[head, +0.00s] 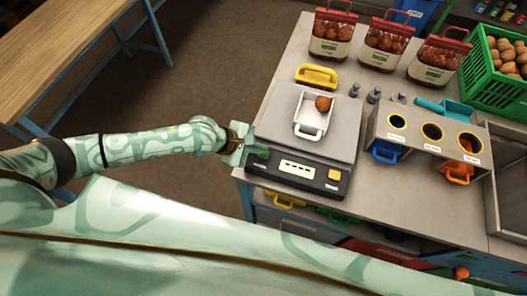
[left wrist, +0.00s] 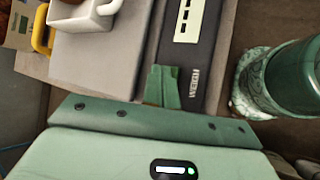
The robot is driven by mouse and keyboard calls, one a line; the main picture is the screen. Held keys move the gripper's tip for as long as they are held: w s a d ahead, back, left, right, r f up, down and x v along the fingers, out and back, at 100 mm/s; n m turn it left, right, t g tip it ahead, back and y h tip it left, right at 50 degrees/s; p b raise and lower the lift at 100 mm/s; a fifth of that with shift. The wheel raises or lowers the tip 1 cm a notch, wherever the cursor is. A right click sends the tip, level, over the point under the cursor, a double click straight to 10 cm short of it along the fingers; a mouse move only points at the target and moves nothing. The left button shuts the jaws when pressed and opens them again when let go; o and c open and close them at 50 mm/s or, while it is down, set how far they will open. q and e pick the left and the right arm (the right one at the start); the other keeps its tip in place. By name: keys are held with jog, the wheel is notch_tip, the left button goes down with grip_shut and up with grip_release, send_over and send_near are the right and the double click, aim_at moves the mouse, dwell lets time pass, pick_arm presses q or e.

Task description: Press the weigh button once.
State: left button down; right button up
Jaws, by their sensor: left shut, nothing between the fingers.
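The scale (head: 343,129) stands at the near left of the worktop, with a dark front panel (head: 310,183) that bears a pale display strip (head: 297,168) and a yellow button (head: 334,174) to its right. My left gripper (head: 261,152) is at the panel's left end. In the left wrist view its green fingers (left wrist: 162,86) are shut and empty over the dark panel, next to the printed word WEIGH (left wrist: 193,82). No button shows beside that word; the fingers may hide it. I cannot tell whether they touch the panel. My right gripper is not in view.
A white scoop (head: 312,115) with a brown nut-like item (head: 323,103) lies on the scale plate. A yellow-handled thing (head: 316,76) is behind it.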

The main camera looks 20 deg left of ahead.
pick_arm(q)
jog(key=shift+f, duration=0.45)
dwell(0.7)
jog(key=shift+r, duration=0.1)
jog(key=shift+r+p, duration=0.75)
jog(key=shift+p, duration=0.35)
notch_tip(320, 180, up, 5)
jog(key=p, duration=0.6)
jog(key=shift+r, duration=0.15)
dwell(0.3)
